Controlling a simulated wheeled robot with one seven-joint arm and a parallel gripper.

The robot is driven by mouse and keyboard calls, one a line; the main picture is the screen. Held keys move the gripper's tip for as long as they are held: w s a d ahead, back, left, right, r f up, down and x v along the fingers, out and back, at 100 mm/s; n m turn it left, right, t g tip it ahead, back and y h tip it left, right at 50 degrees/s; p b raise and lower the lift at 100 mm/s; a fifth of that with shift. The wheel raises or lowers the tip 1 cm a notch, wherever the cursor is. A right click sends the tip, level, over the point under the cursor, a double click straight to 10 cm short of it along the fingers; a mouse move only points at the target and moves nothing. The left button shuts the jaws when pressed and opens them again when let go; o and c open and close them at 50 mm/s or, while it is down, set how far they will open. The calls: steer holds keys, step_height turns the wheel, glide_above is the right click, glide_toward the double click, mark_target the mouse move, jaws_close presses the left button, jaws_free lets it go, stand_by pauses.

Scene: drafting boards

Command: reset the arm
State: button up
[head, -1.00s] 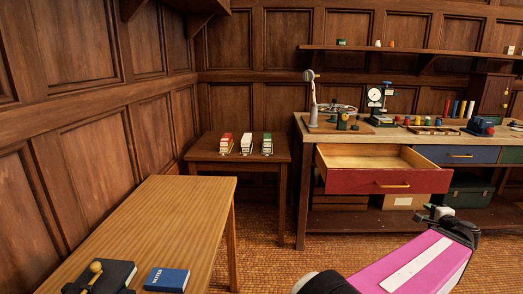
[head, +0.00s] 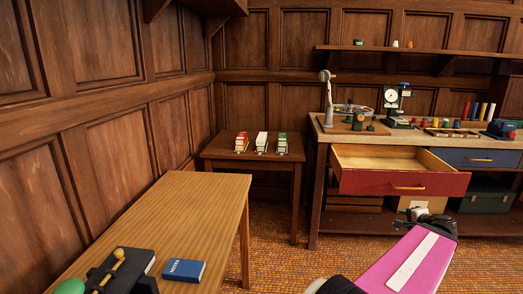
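My arm, a pink link with a white stripe, reaches in from the bottom right of the head view. Its dark end, where my gripper (head: 428,220) is, shows in front of the workbench below the open red drawer (head: 400,182). The fingers are small and partly hidden by the arm, so I cannot tell whether they are open or shut, or whether they hold anything.
A wooden table (head: 160,225) at the left holds a blue notebook (head: 184,270) and a black object (head: 120,270). A small table (head: 225,152) carries several toy trucks. The workbench (head: 323,135) holds instruments. The red drawer sticks out. Tiled floor (head: 280,262) between is clear.

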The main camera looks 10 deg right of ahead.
steer(key=w+a+f+n+g+y, duration=0.1)
steer(key=w+a+f+n+g, duration=0.2)
steer(key=a, duration=0.5)
steer(key=w+a+f+n+g+y, duration=0.2)
steer(key=w+a+f, duration=0.15)
steer(key=a, duration=0.45)
steer(key=w+a+f+n+g+y, duration=0.1)
steer(key=w+a+f+n+g, duration=0.2)
steer(key=a, duration=0.5)
steer(key=a+f+n+g+h, duration=0.2)
steer(key=a+f+n, duration=0.1)
steer(key=a, duration=0.9)
steer(key=a+f+n+g+h, duration=0.1)
steer(key=a+f+n+g, duration=0.2)
steer(key=a, duration=0.9)
steer(key=f+n, duration=0.1)
steer(key=n, duration=0.2)
steer(key=shift+s+a+f+h, duration=0.15)
steer(key=shift+f+h, duration=0.15)
steer(key=shift+h, duration=0.1)
